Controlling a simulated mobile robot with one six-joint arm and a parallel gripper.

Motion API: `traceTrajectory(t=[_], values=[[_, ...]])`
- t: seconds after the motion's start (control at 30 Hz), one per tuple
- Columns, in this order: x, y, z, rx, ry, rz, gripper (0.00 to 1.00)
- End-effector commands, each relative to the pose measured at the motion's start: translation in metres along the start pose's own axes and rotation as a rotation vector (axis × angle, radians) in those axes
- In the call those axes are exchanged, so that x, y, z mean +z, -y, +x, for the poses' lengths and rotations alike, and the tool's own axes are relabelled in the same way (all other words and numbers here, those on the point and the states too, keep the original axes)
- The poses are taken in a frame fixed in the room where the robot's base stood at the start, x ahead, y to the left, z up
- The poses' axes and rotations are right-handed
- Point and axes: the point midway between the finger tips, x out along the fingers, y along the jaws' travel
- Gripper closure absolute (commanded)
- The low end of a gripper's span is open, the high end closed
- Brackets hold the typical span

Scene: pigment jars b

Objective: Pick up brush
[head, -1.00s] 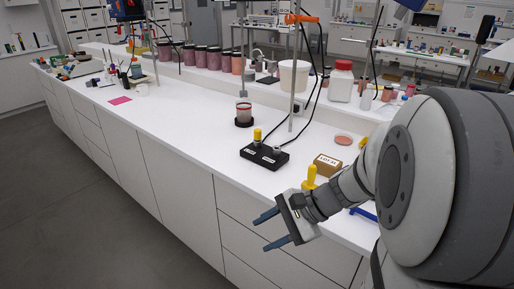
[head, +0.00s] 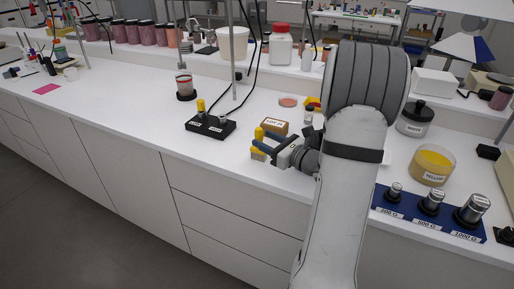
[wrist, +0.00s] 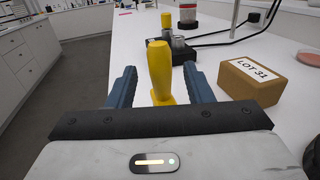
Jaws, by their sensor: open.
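The brush appears as a stubby yellow handle (wrist: 160,72) standing upright between my two blue fingers in the wrist view. It also shows in the head view as a yellow knob (head: 259,134) beside the front edge of the white bench. Its lower end is partly hidden by my gripper, and no bristles can be made out. My gripper (head: 264,147) is open, low over the bench. In the wrist view my gripper (wrist: 160,85) has a finger on each side of the handle, with gaps visible.
A brown box marked LOT 31 (wrist: 252,80) stands close to the right finger. A black block (head: 210,127) with a yellow-topped piece and cables stands further left. A blue weight tray (head: 425,213) and a yellow jar (head: 432,165) are on the right. The bench's left stretch is mostly clear.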

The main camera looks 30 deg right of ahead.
Motion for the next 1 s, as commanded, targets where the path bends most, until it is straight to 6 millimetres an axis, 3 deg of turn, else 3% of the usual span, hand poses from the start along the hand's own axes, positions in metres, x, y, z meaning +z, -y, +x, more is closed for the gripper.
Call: traceTrajectory(t=[0.2, 0.47, 1.0], values=[[0.001, -0.001, 0.029, 0.003, -0.001, -0.001, 0.54], [0.000, 0.000, 0.031, -0.001, -0.001, -0.002, 0.54], [0.000, 0.001, 0.030, -0.001, -0.001, -0.002, 0.97]])
